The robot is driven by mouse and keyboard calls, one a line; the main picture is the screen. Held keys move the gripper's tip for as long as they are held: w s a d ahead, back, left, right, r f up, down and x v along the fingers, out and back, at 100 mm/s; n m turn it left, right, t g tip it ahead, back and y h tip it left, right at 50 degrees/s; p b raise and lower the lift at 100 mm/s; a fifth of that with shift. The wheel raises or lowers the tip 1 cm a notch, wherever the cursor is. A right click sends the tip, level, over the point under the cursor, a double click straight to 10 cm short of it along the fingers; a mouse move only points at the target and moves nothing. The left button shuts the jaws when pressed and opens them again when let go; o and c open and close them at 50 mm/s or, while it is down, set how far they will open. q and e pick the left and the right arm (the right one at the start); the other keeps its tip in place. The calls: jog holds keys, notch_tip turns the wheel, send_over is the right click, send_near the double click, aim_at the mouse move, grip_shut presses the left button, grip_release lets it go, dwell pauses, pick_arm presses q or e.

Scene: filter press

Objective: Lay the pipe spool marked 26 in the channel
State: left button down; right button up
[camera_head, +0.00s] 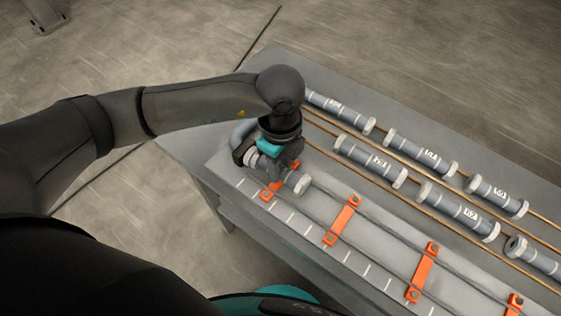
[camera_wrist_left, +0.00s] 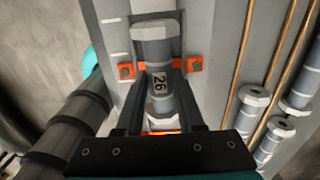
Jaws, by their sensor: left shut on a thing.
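In the wrist view the spool lines up with the channel, over an orange bracket (camera_wrist_left: 194,65). Whether it touches the channel floor I cannot tell. My right gripper is not in view.
Several other grey spools (camera_head: 420,152) lie in rows along copper-coloured rods (camera_head: 400,150) on the right of the table (camera_head: 310,62). More orange brackets (camera_head: 342,220) cross the channel farther along. The channel between those brackets is empty.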

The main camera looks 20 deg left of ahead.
pick_arm(q)
jog(key=shift+f, duration=0.6)
jog(key=shift+c, duration=2.2)
grip_release()
jog(key=shift+r, duration=0.1)
notch_tip(320, 180, up, 15)
jog(key=p, duration=0.2)
